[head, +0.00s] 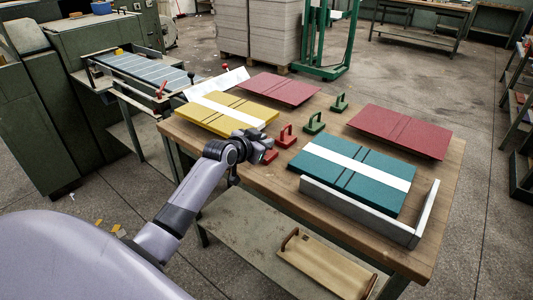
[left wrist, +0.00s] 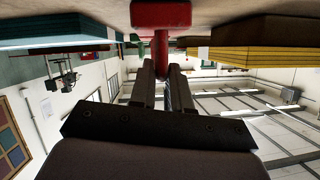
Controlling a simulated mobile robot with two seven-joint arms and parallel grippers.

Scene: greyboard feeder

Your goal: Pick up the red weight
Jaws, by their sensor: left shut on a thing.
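My left gripper (head: 258,150) is at the front left edge of the wooden table, over a red weight (head: 270,156) that it partly hides. In the left wrist view, which is upside down, the gripper fingers (left wrist: 163,72) are shut on the handle of the red weight (left wrist: 158,14). I cannot tell whether its base touches the tabletop. A second red weight (head: 287,136) with a loop handle stands on the table just behind it. My right gripper is not in view.
Yellow boards (head: 222,121) lie left of the gripper, and teal boards (head: 350,190) with a white strip lie right, beside a grey angled fence (head: 357,212). Two green weights (head: 313,123) and two red board stacks (head: 400,131) are behind. A wooden tray (head: 325,266) is on the lower shelf.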

